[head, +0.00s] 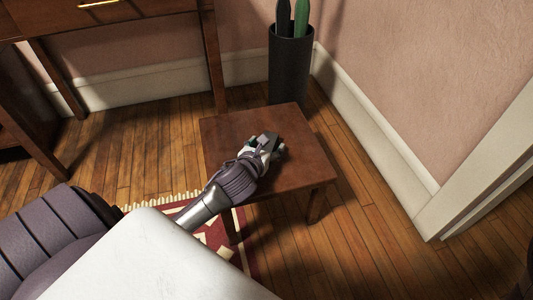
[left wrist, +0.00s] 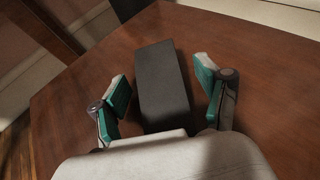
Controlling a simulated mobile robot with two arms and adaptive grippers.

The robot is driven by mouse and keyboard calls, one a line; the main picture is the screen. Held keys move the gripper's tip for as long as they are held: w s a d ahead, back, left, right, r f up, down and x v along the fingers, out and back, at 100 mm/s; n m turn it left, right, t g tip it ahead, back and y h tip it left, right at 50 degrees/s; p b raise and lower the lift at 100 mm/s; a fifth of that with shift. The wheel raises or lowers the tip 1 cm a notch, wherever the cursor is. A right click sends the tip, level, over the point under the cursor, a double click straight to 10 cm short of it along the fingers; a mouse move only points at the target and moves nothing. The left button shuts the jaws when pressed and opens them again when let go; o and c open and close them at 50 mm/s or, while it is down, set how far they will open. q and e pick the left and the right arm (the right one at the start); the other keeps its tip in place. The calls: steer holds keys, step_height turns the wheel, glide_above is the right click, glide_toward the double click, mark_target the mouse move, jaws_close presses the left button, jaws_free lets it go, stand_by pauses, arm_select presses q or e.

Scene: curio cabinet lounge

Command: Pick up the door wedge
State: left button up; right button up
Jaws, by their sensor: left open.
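The door wedge (left wrist: 162,85) is a dark grey block lying on the small brown wooden table (head: 235,124). In the left wrist view it lies between the two teal-padded fingers of my left gripper (left wrist: 162,98), with a gap on each side. The gripper is open, and its near part hides the wedge's near end. In the head view my left gripper (head: 272,146) is over the middle of the table top, and I cannot make out the wedge there. My right gripper is not in view.
A wooden desk (head: 110,14) is at the upper left. A red patterned rug (head: 236,240) lies at the table's front left. Wooden floor to the right is clear.

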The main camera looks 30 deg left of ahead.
arm_select(q)
steer(key=shift+w+a+f, duration=0.1)
steer(key=shift+w, duration=0.25)
steer(key=c, duration=1.3)
steer(key=shift+o, duration=0.2)
